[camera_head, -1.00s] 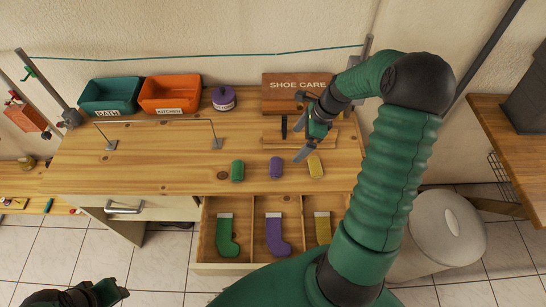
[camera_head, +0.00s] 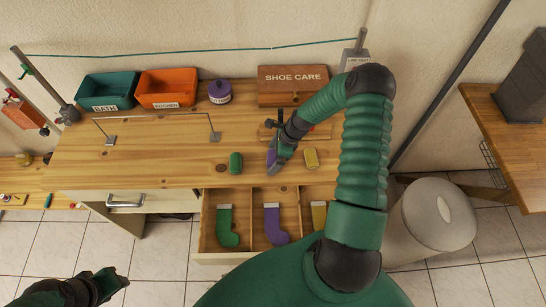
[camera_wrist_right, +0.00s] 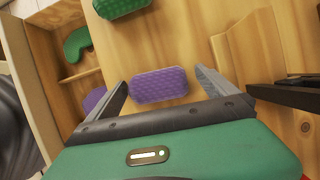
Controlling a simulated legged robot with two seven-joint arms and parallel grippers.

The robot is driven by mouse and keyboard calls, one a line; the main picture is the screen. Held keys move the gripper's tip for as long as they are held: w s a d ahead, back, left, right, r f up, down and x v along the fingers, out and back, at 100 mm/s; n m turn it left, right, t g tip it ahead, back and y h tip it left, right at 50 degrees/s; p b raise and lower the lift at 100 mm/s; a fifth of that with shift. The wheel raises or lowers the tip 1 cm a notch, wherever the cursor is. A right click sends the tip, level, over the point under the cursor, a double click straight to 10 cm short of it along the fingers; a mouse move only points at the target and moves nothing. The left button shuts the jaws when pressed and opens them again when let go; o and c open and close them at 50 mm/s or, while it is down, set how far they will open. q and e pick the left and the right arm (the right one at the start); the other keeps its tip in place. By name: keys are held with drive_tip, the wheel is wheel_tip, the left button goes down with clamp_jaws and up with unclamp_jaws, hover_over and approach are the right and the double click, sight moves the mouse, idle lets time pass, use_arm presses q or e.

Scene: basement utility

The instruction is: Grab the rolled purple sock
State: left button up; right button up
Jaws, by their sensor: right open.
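The rolled purple sock (camera_wrist_right: 159,85) lies on the wooden tabletop, seen in the right wrist view between the two spread fingers of my right gripper (camera_wrist_right: 163,88). Neither finger clearly presses on it. In the head view my right gripper (camera_head: 277,160) hides most of the sock (camera_head: 271,158). The rolled green sock (camera_head: 236,163) lies to its left and the rolled yellow sock (camera_head: 311,158) to its right. My left gripper (camera_head: 98,287) is at the lower left, away from the table, its jaws unclear.
The open drawer (camera_head: 225,256) below has compartments with green (camera_head: 227,228), purple (camera_head: 275,225) and yellow (camera_head: 319,217) sock shapes. Bath (camera_head: 108,92) and kitchen (camera_head: 167,89) bins, a purple tin (camera_head: 220,92) and a shoe care box (camera_head: 293,84) stand at the back.

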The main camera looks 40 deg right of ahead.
drive_tip(key=shift+a+r, duration=0.1)
drive_tip(key=shift+a, duration=0.05)
drive_tip(key=c, duration=1.4)
drive_tip(key=shift+r, duration=0.1)
